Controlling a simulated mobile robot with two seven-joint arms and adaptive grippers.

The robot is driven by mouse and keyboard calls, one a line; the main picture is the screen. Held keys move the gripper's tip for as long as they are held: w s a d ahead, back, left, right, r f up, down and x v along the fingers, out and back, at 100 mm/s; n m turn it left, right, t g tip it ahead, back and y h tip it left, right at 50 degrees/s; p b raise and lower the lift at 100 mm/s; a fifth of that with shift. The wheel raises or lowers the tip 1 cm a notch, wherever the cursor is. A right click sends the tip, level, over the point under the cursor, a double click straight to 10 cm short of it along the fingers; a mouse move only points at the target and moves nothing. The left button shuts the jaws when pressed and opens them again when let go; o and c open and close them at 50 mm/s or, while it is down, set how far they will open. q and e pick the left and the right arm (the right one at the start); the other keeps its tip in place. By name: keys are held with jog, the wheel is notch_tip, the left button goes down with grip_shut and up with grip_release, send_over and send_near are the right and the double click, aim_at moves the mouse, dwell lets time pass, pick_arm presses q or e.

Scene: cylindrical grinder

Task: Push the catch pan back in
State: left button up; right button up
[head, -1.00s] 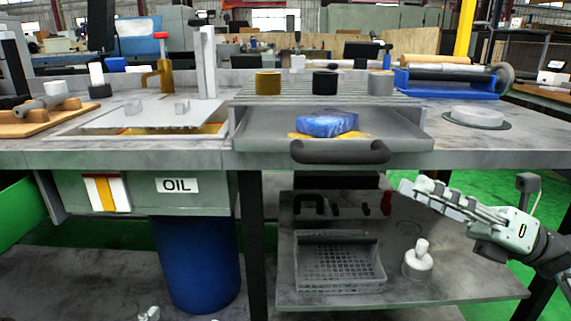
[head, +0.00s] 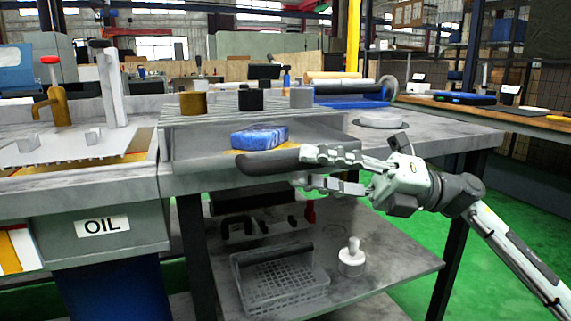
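The catch pan (head: 210,162) is a shallow grey tray under the ribbed top at the bench front. It stands partly out, with its inside showing. A blue sponge-like block (head: 259,137) lies in it on a yellowish patch. Its dark curved handle (head: 262,163) sticks out at the front. My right gripper (head: 298,169) comes in from the right with its fingers apart. The upper finger overlaps the handle's right end in the picture; the lower finger is below it. I cannot tell whether they touch. My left gripper is out of view.
Below are a shelf with a grey mesh basket (head: 280,280) and a white bottle (head: 351,258). An OIL-labelled box (head: 101,228) hangs at left. Green floor is clear at right.

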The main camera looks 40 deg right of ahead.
aim_at(276, 161)
jog(key=shift+x, duration=1.9)
grip_shut()
jog(key=shift+d, duration=0.1)
